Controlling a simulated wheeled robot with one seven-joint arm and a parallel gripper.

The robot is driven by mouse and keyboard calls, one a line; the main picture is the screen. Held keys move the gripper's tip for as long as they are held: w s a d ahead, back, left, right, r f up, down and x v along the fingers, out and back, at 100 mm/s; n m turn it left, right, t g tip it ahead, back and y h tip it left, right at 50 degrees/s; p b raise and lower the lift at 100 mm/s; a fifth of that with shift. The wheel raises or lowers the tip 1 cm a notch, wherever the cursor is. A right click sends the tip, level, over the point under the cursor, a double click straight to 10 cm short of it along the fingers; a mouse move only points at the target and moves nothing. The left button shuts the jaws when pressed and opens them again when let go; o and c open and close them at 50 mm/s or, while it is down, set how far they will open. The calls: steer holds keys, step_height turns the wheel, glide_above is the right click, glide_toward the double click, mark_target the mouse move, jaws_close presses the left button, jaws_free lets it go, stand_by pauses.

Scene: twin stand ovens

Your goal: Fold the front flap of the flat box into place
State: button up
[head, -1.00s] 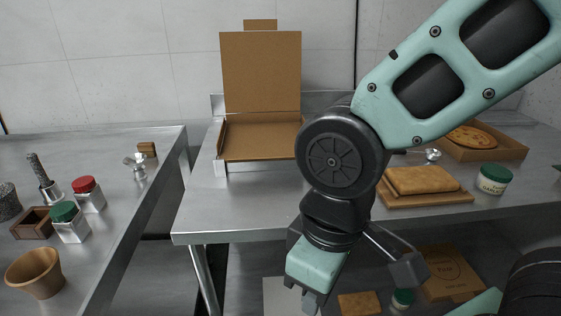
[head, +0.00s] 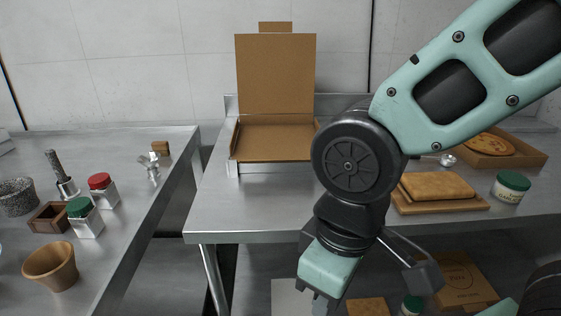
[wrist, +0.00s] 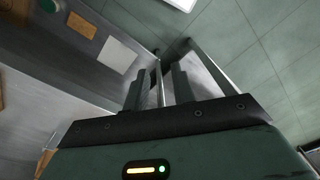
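The flat box (head: 275,142) is brown cardboard and stands open at the back of the steel table in the head view. Its lid (head: 275,75) stands upright behind it, with a small tab (head: 275,27) at the top. The left side wall is raised. I cannot tell how the front flap lies along the near edge. My gripper (head: 326,305) hangs low in front of the table, well apart from the box, its tips cut off by the picture's bottom edge. In the wrist view my gripper's fingers (wrist: 158,85) stand apart with nothing between them. The box is not recognisable there.
A board (head: 440,203) with a flat loaf, a green-lidded tub (head: 511,186) and a box with a pizza (head: 487,144) are on the table's right. A left counter (head: 130,180) holds shakers and a wooden cup (head: 50,265). The table's front left is clear.

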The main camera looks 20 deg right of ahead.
steer(key=n+t+y+b, duration=0.2)
steer(key=n+t+b, duration=0.3)
steer(key=n+t, duration=0.45)
glide_toward(279, 161)
steer(key=shift+t, duration=0.25)
steer(key=x, duration=0.7)
steer(key=shift+d+f, duration=0.25)
steer(key=shift+d, duration=0.15)
jaws_close()
